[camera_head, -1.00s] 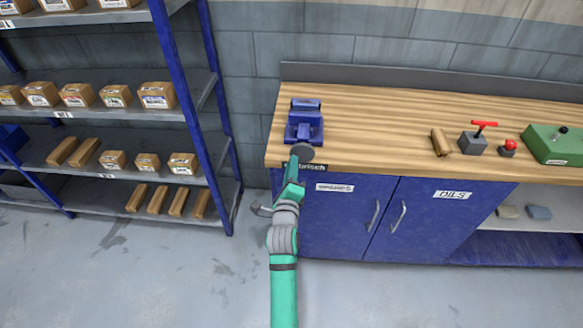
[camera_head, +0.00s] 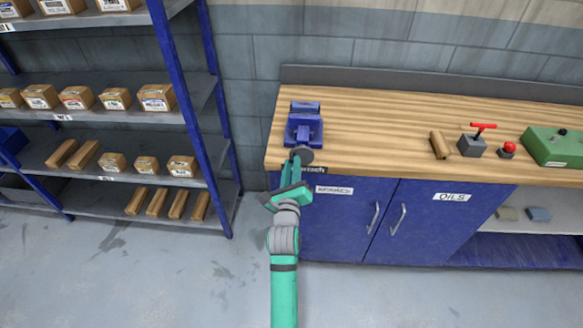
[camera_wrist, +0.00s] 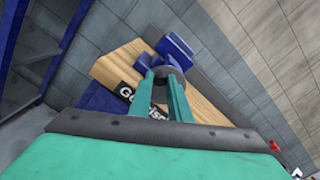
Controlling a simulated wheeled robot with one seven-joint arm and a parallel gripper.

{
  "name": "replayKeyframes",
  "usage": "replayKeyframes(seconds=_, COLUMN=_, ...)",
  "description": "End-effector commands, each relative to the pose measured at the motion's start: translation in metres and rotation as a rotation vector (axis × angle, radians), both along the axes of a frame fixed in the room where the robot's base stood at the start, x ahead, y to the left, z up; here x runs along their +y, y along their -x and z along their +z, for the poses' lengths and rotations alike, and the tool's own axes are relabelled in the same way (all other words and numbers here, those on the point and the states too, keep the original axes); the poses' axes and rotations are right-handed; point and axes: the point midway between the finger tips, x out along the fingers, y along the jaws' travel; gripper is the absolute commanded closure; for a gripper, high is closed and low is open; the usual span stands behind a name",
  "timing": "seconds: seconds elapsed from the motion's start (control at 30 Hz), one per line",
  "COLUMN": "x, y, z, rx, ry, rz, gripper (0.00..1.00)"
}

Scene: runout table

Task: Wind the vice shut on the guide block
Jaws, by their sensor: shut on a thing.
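The blue vice (camera_head: 304,130) stands on the left end of the wooden bench top, near its front edge. Its round grey handle (camera_head: 303,155) faces me at the front. My gripper (camera_head: 298,160) is shut on this handle. In the wrist view, the two green fingers of my gripper (camera_wrist: 168,92) reach to either side of the grey handle (camera_wrist: 173,74), with the blue vice (camera_wrist: 178,46) beyond. I cannot make out a guide block between the vice jaws; the view there is too small.
On the bench (camera_head: 380,115) to the right are a brown wooden piece (camera_head: 440,145), a grey block with a red T-handle (camera_head: 473,144), a red knob (camera_head: 507,149) and a green box (camera_head: 555,146). A shelf rack (camera_head: 222,150) stands close on the left. Blue cupboards are below.

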Motion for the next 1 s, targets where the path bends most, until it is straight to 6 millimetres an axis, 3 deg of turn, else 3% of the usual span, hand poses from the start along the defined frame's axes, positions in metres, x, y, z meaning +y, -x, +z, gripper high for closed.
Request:
replayKeyframes(seconds=0.67, x=-0.0017, y=-0.0001, z=0.0039, rx=-0.002, ry=-0.12, rz=0.0, gripper=1.0)
replayKeyframes(seconds=0.7, x=-0.0017, y=-0.0001, z=0.0039, rx=-0.002, ry=-0.12, rz=0.0, gripper=0.78)
replayKeyframes(seconds=0.73, x=-0.0017, y=-0.0001, z=0.0039, rx=-0.002, ry=-0.12, rz=0.0, gripper=0.71)
replayKeyframes(seconds=1.0, x=-0.0018, y=0.0, z=0.0034, rx=-0.001, ry=-0.117, rz=0.001, gripper=0.69)
